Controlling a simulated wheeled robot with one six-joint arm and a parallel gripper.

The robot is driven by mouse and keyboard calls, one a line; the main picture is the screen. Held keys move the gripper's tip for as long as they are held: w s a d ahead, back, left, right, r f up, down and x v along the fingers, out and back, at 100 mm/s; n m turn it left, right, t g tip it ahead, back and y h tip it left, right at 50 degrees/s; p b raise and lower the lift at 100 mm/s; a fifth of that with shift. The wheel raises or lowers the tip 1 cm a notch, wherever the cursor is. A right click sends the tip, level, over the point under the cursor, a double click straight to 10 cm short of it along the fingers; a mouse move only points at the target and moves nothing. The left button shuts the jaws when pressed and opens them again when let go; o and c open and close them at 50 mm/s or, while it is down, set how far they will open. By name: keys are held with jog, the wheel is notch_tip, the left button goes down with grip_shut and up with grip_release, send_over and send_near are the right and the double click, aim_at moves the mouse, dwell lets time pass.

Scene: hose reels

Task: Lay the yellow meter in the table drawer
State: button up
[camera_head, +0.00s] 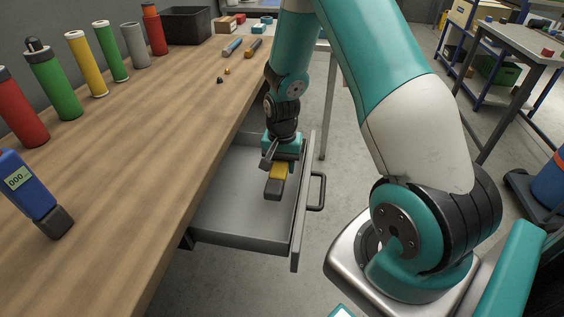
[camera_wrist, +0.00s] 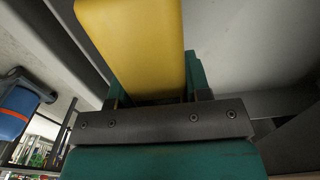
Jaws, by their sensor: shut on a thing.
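The yellow meter (camera_head: 279,172), with a dark grey end, is in my gripper (camera_head: 279,160) over the open drawer. In the wrist view the yellow meter (camera_wrist: 138,40) fills the upper middle, between the jaws. My gripper is shut on it and points down into the drawer. I cannot tell whether the meter touches the drawer floor. The grey table drawer (camera_head: 235,238) is pulled out from the wooden table and looks empty apart from the meter and gripper. Its dark handle (camera_head: 318,190) is on the right side.
A blue meter (camera_head: 27,188) stands at the table's left front. Red, green, yellow and grey cylinders line the back of the wooden table (camera_head: 160,130). A black bin (camera_head: 185,25) and screwdriver-like tools (camera_head: 253,47) are at the far end. A workbench (camera_head: 520,42) stands at right.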

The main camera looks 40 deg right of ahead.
jog(key=o, duration=1.2)
jog(key=shift+r, duration=0.1)
notch_tip(320, 180, up, 17)
jog(key=shift+r+p, duration=0.1)
jog(key=shift+p, duration=0.8)
